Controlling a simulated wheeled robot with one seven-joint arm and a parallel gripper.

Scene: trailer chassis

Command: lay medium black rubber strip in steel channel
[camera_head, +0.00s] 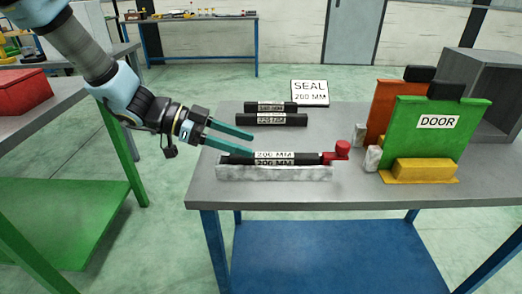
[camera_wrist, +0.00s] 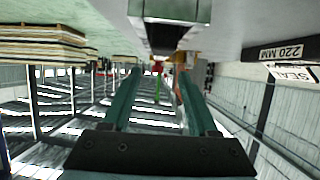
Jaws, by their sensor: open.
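The black rubber strip marked 200 MM (camera_head: 290,161) lies lengthwise along the pale grey steel channel (camera_head: 275,174). Its top and the upper part of its front face show above the channel's near wall; its underside is hidden, so I cannot tell how deep it sits. My gripper (camera_head: 246,144) is open, its teal fingers just behind and above the strip's left half, with nothing visible between them. In the wrist view the open fingers (camera_wrist: 158,73) are spread and apart, and the channel end (camera_wrist: 172,10) shows at the top edge.
A red knob (camera_head: 342,149) stands at the channel's right end. Two other black strips, one marked 220 MM (camera_head: 270,119), lie behind. A SEAL 200 MM sign (camera_head: 310,93) stands at the back. A green DOOR panel (camera_head: 437,130) stands right. The table's front left is clear.

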